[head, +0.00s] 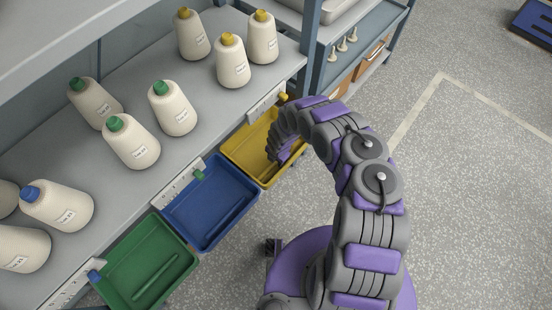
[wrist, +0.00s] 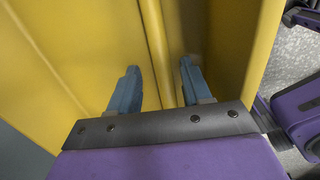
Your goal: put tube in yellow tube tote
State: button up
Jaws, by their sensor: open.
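The yellow tube tote (head: 238,152) hangs at the shelf's front edge in the head view, right of the blue tote. My gripper (wrist: 158,66) is open, its two blue-grey fingers pointing down into the yellow tote (wrist: 60,50), which fills most of the wrist view. A narrow yellow bar (wrist: 157,40) runs lengthwise between the fingers, apart from both; it looks like a tube lying in the tote, but I cannot tell it surely from a ridge. In the head view my arm hides the tote's right part and the fingers.
A blue tote (head: 212,198) with a dark blue tube and a green tote (head: 140,262) with a green tube (head: 155,273) hang to the left.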

notch_tip(320, 180, up, 13)
jog(key=s+d+p, duration=0.1)
jog(key=p, duration=0.7)
jog(key=shift+d, duration=0.1)
